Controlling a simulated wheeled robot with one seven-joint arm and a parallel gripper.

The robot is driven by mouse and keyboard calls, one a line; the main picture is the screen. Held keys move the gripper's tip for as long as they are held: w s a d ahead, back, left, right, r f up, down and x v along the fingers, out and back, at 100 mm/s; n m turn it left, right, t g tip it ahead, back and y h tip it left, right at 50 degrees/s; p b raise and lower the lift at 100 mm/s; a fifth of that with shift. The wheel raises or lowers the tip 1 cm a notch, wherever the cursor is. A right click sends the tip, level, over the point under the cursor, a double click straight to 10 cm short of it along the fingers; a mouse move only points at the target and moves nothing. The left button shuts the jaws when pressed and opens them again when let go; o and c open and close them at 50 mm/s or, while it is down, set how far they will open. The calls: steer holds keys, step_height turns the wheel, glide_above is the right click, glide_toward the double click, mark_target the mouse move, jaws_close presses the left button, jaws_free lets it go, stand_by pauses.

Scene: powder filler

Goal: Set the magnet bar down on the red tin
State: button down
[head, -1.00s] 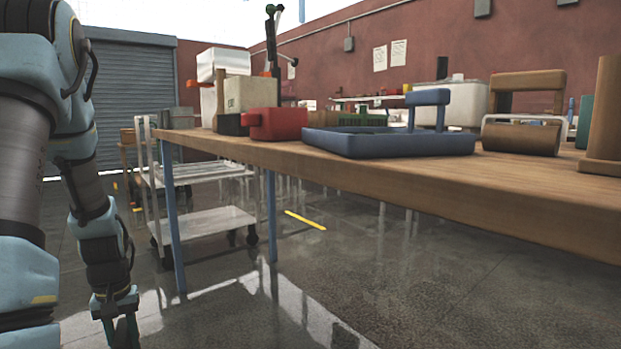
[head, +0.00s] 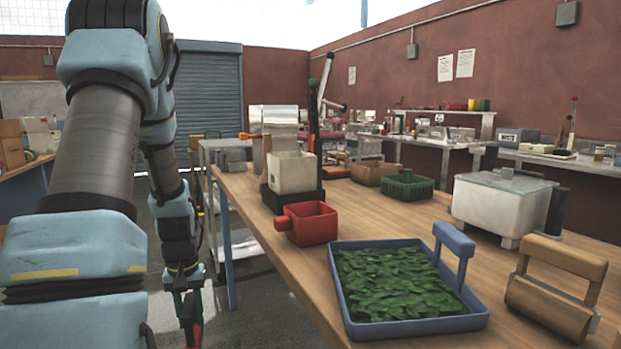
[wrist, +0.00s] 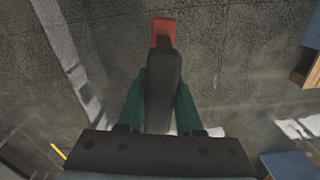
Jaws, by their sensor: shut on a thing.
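The red tin (head: 311,226), an open red box with a block handle on its left side, sits on the wooden bench near its left edge in the head view. My gripper (head: 188,308) hangs low beside the bench, left of and below the tin. In the wrist view my gripper (wrist: 161,95) has its green fingers shut on a dark bar with a red end, which looks like the magnet bar (wrist: 163,78). The bar points away from the palm, over the floor. In the head view it is mostly hidden; a little red shows at the gripper's lower end.
A blue tray (head: 410,325) of green leaf-like pieces stands right of the tin. A cream hopper (head: 291,172) on a black base stands behind it. A wooden-handled roller (head: 545,305), a white lidded box (head: 500,205) and a green basket (head: 407,186) are also on the bench (head: 262,240).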

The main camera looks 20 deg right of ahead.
step_height(320, 180, up, 13)
steer(key=p, duration=1)
steer(key=shift+f, duration=0.2)
steer(key=shift+s+f+b, duration=0.1)
steer(key=shift+f+b, duration=0.3)
steer(key=shift+f, duration=0.15)
